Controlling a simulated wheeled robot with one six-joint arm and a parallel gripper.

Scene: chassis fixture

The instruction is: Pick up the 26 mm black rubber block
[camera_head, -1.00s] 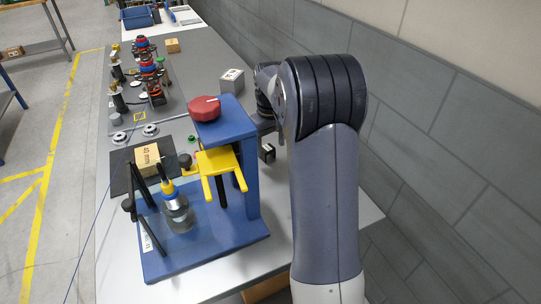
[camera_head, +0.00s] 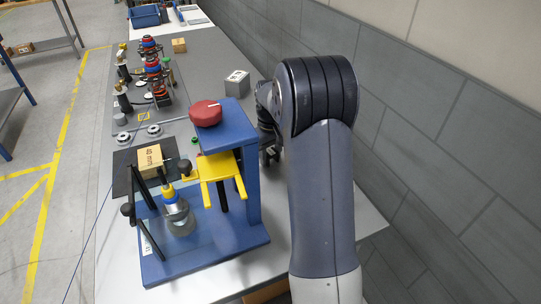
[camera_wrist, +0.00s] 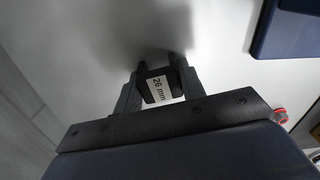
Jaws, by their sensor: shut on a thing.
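The black rubber block (camera_wrist: 152,95) bears a white label reading 26 mm. In the wrist view it sits between the two dark fingers of my gripper (camera_wrist: 162,72), which are shut on it. A pale surface with a dark shadow lies beyond the fingertips. I cannot tell whether the block touches that surface. In the head view my gripper (camera_head: 270,156) is a dark shape just right of the blue fixture's upright, partly hidden by my arm. The block cannot be made out clearly there.
The blue fixture (camera_head: 200,245) with a red knob (camera_head: 206,113) and yellow fork (camera_head: 219,176) stands close left of my gripper. A 40 mm wooden block (camera_head: 150,161) lies on a dark mat. A pale box (camera_head: 237,83) stands farther back. The grey wall (camera_head: 440,150) is on the right.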

